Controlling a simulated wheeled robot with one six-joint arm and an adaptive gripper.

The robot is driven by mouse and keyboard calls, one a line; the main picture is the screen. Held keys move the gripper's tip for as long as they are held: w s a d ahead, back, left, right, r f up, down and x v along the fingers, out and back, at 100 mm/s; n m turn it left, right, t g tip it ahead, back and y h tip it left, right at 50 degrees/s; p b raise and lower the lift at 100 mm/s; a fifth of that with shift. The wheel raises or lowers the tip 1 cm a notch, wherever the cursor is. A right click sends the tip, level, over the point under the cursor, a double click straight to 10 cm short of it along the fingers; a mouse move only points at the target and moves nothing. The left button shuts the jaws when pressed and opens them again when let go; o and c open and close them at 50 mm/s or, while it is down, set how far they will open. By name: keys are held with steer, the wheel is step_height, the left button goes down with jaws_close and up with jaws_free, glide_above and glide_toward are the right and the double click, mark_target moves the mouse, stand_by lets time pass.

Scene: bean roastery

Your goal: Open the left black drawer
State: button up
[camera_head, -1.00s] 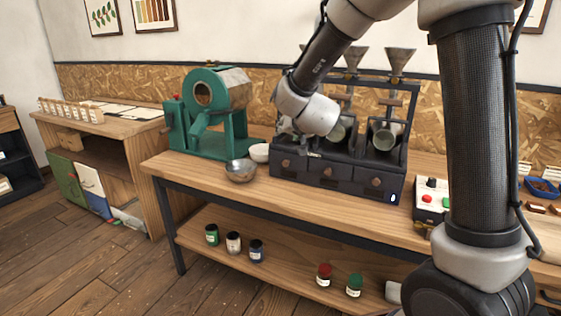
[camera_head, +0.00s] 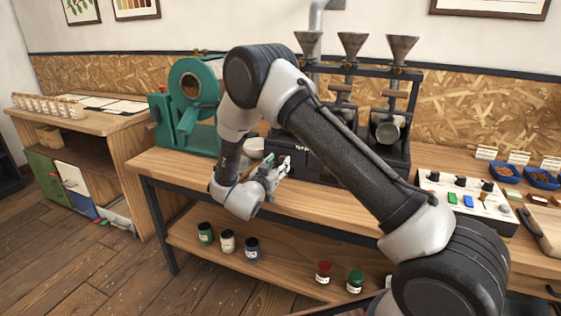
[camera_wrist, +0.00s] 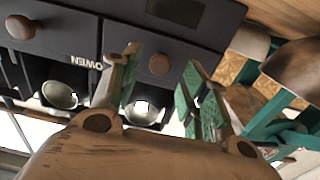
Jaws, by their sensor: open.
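The black drawer cabinet (camera_head: 310,167) stands on the wooden bench, and my arm hides much of its front. In the wrist view, which looks turned over, a round brown knob (camera_wrist: 158,64) sits on the dark front of the left drawer. A second brown knob (camera_wrist: 20,27) shows on the drawer beside it. My gripper (camera_wrist: 161,62) is open, its green-padded fingers on either side of the first knob. I cannot tell if they touch it. In the head view my gripper (camera_head: 277,166) is at the cabinet's left front. The drawer looks shut.
A green roaster (camera_head: 190,105) stands left of the cabinet. Bowls (camera_wrist: 298,65) are close to my fingers. Metal funnels (camera_head: 351,46) rise above the cabinet. A control panel (camera_head: 465,203) is to the right. Several jars (camera_head: 228,241) stand on the lower shelf.

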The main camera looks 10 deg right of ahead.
mark_target(281, 159)
steer(key=shift+x, duration=1.5)
jaws_close()
steer(key=v, duration=1.2)
steer(key=shift+s+a, duration=0.2)
steer(key=shift+s, duration=0.05)
jaws_free()
